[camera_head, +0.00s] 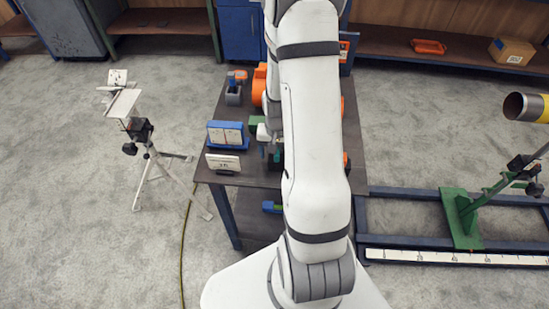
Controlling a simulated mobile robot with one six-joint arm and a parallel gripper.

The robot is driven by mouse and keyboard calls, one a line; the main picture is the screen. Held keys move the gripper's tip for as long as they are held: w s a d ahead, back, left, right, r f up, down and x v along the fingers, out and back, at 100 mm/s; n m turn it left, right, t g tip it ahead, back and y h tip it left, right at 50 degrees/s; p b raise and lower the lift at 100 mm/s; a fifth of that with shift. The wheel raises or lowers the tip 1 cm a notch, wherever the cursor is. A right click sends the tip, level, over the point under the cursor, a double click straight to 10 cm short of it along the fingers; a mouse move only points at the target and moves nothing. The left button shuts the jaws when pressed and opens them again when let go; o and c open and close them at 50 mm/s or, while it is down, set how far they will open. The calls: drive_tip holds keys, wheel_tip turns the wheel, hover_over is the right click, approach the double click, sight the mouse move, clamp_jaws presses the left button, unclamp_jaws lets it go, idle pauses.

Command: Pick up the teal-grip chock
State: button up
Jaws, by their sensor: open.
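A small dark teal piece (276,158), which looks like the grip of the teal-grip chock, shows on the dark table just left of my arm. My arm covers the rest of it, so I cannot tell its full shape. My gripper (269,150) is small and partly hidden behind my arm, just above and beside the teal piece. It is open, and I cannot tell whether its fingers touch the teal piece or stand around it.
The dark table (213,177) also holds a blue stand with white cards (226,134), a white label card (223,162), a grey block (233,95) and orange items (259,85). A tripod (145,160) stands left. A blue frame (400,208) with a yellow pipe (530,107) stands right.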

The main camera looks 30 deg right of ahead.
drive_tip(key=shift+f, duration=0.45)
drive_tip(key=shift+c, duration=0.5)
drive_tip(key=c, duration=1.1)
